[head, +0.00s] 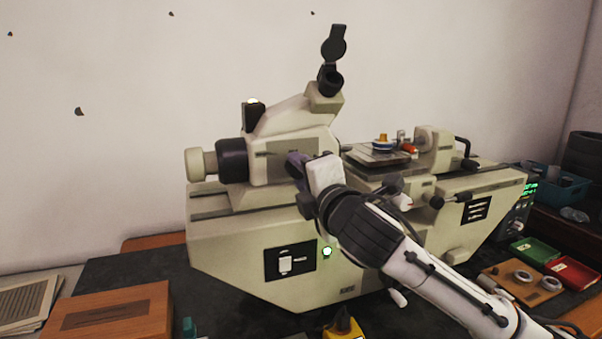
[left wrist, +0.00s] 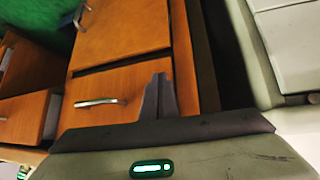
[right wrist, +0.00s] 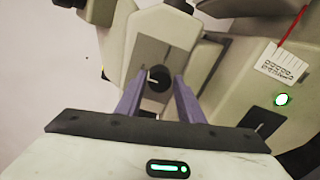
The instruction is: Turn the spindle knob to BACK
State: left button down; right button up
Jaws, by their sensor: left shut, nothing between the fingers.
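The machine (head: 260,240) is a large cream unit with an eyepiece on top. In the right wrist view, a round black knob (right wrist: 159,79) with a small pale mark at its left side sits on a grey plate (right wrist: 150,52); I take it for the spindle knob. My right gripper (right wrist: 159,85) is open, its purple fingers on either side of the knob, with contact not clear. In the head view, my right gripper (head: 298,163) is at the machine's front and hides the knob. My left gripper (left wrist: 159,80) is shut and empty, in front of wooden drawers.
A green light (head: 327,252) and a switch panel (head: 290,262) are on the machine's front. A wooden box (head: 110,315) stands at front left. Green (head: 535,250) and red (head: 573,273) trays and a board with rings (head: 545,291) lie at right.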

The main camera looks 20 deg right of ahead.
jog(key=shift+o, duration=1)
jog(key=s+b, duration=0.1)
jog(key=s, duration=0.9)
jog(key=shift+s+d+r, duration=0.15)
jog(key=shift+d+r, duration=0.05)
